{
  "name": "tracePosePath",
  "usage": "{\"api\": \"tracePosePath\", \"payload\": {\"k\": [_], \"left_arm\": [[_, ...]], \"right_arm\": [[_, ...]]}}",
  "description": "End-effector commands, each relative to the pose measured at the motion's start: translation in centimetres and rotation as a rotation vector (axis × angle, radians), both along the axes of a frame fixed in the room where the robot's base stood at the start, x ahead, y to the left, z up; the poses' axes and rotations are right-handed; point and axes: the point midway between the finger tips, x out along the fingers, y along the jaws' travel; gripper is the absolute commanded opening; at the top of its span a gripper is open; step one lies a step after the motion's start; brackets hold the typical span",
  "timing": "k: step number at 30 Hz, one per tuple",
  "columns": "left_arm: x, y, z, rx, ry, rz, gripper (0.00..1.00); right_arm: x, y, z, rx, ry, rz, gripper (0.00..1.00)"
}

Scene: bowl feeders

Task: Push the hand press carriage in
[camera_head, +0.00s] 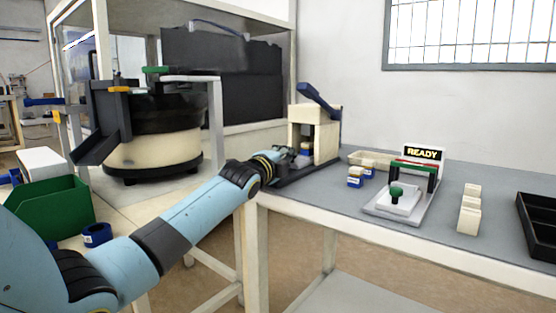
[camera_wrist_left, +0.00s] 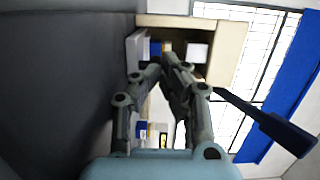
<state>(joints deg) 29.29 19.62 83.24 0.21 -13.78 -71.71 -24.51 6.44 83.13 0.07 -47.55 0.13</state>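The hand press (camera_head: 326,139) has a beige frame and a raised blue lever (camera_head: 318,97). It stands on a dark base at the left end of the grey table. A blue-and-white part (camera_head: 306,149) shows in the press. The carriage is mostly hidden by my gripper, so contact is unclear. My right gripper is out of view.
Blue-and-white parts (camera_head: 356,177) stand right of the press, before a beige tray (camera_head: 371,158). Further right are a fixture with a READY sign (camera_head: 424,154), beige blocks (camera_head: 470,213) and a black tray (camera_head: 540,226). A bowl feeder (camera_head: 150,140) and green bin (camera_head: 50,207) are left.

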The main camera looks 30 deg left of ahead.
Motion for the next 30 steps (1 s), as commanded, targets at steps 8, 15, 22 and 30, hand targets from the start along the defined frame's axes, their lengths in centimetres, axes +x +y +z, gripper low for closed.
{"api": "tracePosePath", "payload": {"k": [8, 15, 22, 30], "left_arm": [[-0.8, -0.1, 0.4, 0.004, -0.007, -0.001, 0.0], [-5.8, -0.6, 0.1, 0.005, -0.002, -0.002, 0.0], [-10.3, -1.1, 0.1, 0.004, -0.002, 0.0, 0.0], [-12.2, -1.3, 0.2, 0.0, -0.003, 0.001, 0.0]], "right_arm": [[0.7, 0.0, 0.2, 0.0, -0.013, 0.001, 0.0], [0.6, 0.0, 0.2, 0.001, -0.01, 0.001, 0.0], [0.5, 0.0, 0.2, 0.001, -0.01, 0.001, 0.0], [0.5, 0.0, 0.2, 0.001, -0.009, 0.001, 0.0]]}}
